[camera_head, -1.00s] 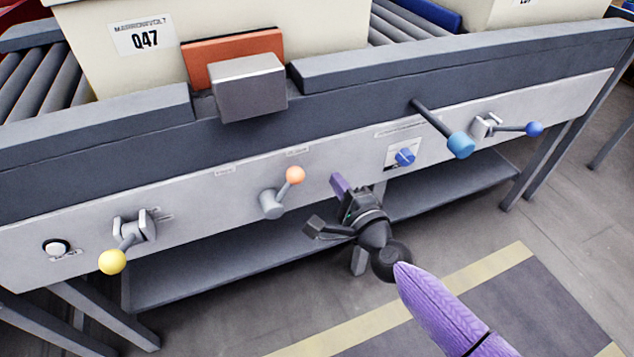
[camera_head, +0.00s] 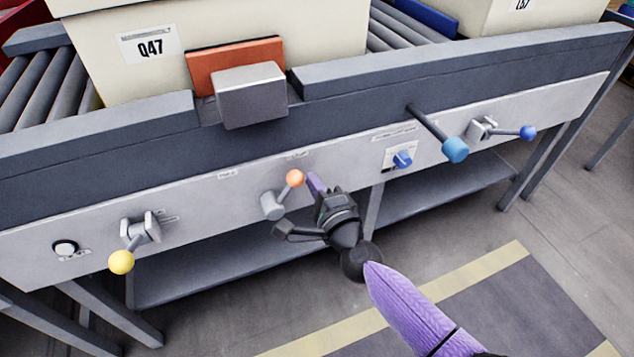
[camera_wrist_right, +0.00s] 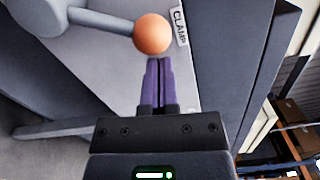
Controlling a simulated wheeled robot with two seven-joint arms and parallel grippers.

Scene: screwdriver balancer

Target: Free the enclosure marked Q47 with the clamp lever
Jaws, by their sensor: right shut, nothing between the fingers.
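The enclosure marked Q47 (camera_head: 120,75) is a cream box on the roller conveyor, with an orange pad (camera_head: 236,58) and a grey block (camera_head: 251,97) against its front. The clamp lever, with an orange ball knob (camera_head: 295,178), is on the light front panel below; its arm tilts up to the right from a grey hub (camera_head: 273,205). In the right wrist view the orange knob (camera_wrist_right: 153,34) is just beyond my fingertips, beside a CLAMP label (camera_wrist_right: 181,27). My right gripper (camera_head: 315,184) is shut and empty, just right of the knob; contact is not clear. My left gripper is not in view.
The panel also carries a yellow-knobbed lever (camera_head: 121,262), a white button (camera_head: 65,248), a blue rotary switch (camera_head: 402,159), a protruding blue-ended bar (camera_head: 455,150) and a blue-knobbed lever (camera_head: 527,132). A lower shelf (camera_head: 220,262) lies beneath. The floor in front is open.

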